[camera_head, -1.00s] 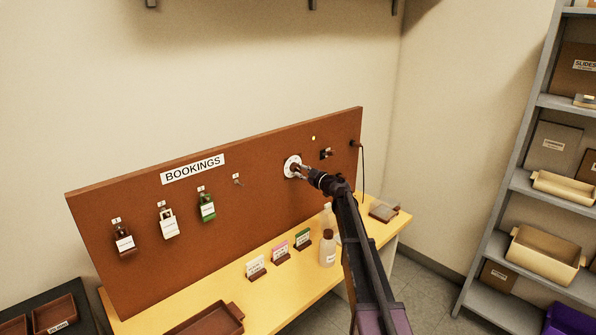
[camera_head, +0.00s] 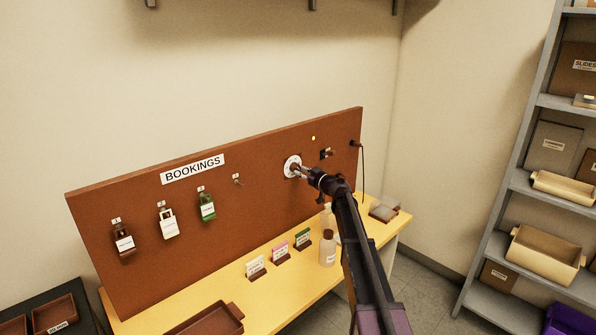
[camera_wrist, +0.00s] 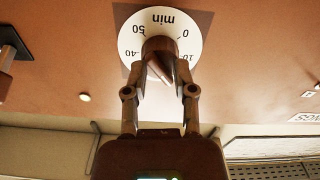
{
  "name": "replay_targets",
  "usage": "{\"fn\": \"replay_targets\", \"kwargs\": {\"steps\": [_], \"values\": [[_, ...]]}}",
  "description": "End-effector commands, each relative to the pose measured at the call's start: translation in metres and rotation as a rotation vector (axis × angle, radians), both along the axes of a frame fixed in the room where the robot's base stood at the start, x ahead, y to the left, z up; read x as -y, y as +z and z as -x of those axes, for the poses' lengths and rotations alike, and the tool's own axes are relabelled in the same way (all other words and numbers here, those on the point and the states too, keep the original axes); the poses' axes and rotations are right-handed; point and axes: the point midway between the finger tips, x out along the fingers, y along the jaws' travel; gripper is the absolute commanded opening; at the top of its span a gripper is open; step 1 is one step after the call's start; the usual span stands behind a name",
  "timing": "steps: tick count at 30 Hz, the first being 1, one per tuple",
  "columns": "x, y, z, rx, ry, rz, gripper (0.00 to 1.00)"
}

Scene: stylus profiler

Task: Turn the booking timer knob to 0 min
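The booking timer knob (camera_wrist: 159,47) is a brown knob on a round white dial (camera_wrist: 130,38) marked in minutes. The dial appears upside down in the wrist view, with 0 at upper right and 50 at upper left. In the head view the dial (camera_head: 289,163) sits on the right half of the brown board. My gripper (camera_wrist: 162,64) is at the knob, one finger on each side and the fingertips apart. I cannot tell whether the fingers press on it. The fingers and a wedge-shaped part of the knob hide the dial's lower middle, and the setting is unclear.
A grey shelf (camera_head: 545,101) stands at right.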

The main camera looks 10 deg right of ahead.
Motion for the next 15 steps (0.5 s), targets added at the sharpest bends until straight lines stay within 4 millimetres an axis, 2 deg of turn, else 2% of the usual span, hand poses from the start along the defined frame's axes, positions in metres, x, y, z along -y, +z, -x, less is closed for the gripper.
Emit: {"fn": "replay_targets", "kwargs": {"steps": [15], "values": [[-0.0012,0.0003,0.0009,-0.201,0.001,-0.276,0.34]]}}
